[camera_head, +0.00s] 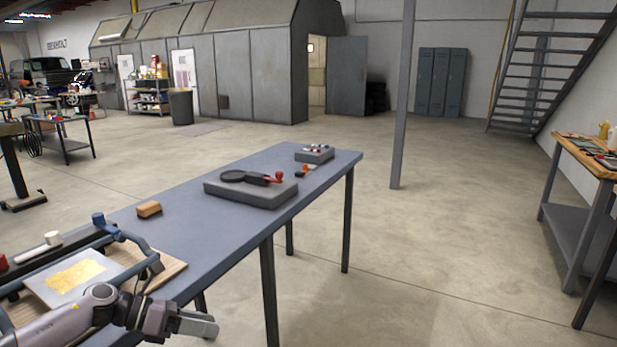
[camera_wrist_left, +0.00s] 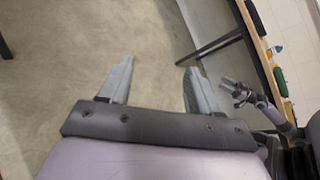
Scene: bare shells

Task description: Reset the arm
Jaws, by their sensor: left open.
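My left gripper (camera_head: 198,324) is at the bottom of the head view, at the front edge of the blue-grey table (camera_head: 215,232). In the left wrist view its two grey fingers (camera_wrist_left: 158,88) stand apart with nothing between them, over bare concrete floor. The left arm comes in from the lower left, across the near end of the table. My right gripper cannot be made out in the head view. In the left wrist view a grey jointed arm part (camera_wrist_left: 240,92) shows at the right, but I cannot tell its state.
On the table are a wooden block (camera_head: 149,209), a grey slab (camera_head: 252,193) with a black and red tool, a smaller slab (camera_head: 314,155) at the far end and a board with a yellow patch (camera_head: 77,277). Another workbench (camera_head: 585,160) stands at right. The floor between is clear.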

